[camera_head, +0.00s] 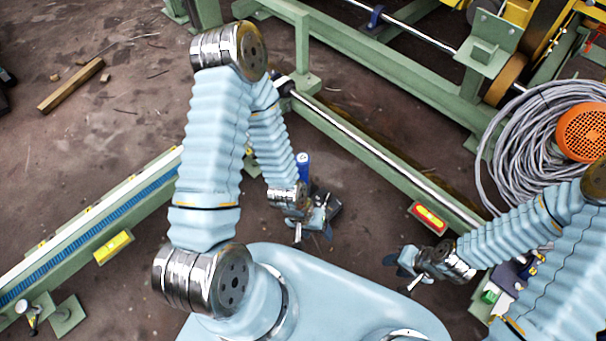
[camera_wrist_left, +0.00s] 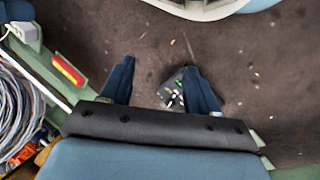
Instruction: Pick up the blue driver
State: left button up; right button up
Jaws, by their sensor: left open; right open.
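A blue cylinder with a pale top (camera_head: 303,165) shows just behind my left gripper in the head view. It may be part of the blue driver, but I cannot tell. My left gripper (camera_head: 314,231) points down, open, in the middle of the head view. A dark object (camera_head: 331,204) shows beside it, partly hidden by the gripper. In the left wrist view my left gripper's fingers (camera_wrist_left: 159,84) are apart. A small dark object with green spots (camera_wrist_left: 172,92) lies beyond them, closer to the right finger, which hides part of it. My right gripper (camera_head: 406,271) is open and empty on the right.
A green rail with a blue strip (camera_head: 100,222) runs along the left. A green frame with a metal bar (camera_head: 385,150) crosses behind the grippers. Coiled grey cable (camera_head: 525,130) and an orange motor (camera_head: 585,132) are on the right. Brown floor (camera_head: 345,250) is bare between the grippers.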

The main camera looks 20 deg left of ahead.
aim_at(302, 160)
jog(key=i+l+z, duration=0.1)
jog(key=z, duration=0.3)
jog(key=i+l+z, duration=0.1)
jog(key=z, duration=0.35)
jog(key=i+l+z, duration=0.1)
jog(key=z, duration=0.3)
jog(key=i+z, duration=0.15)
jog(key=z, duration=0.25)
jog(key=u, duration=0.5)
jog(key=l+u, duration=0.1)
jog(key=u, duration=0.9)
jog(key=k+u, duration=0.1)
jog(key=u, duration=1.35)
jog(key=j+z, duration=0.85)
jog(key=k+j+z, duration=0.15)
jog(key=j+z, duration=0.25)
jog(key=k+u, duration=0.1)
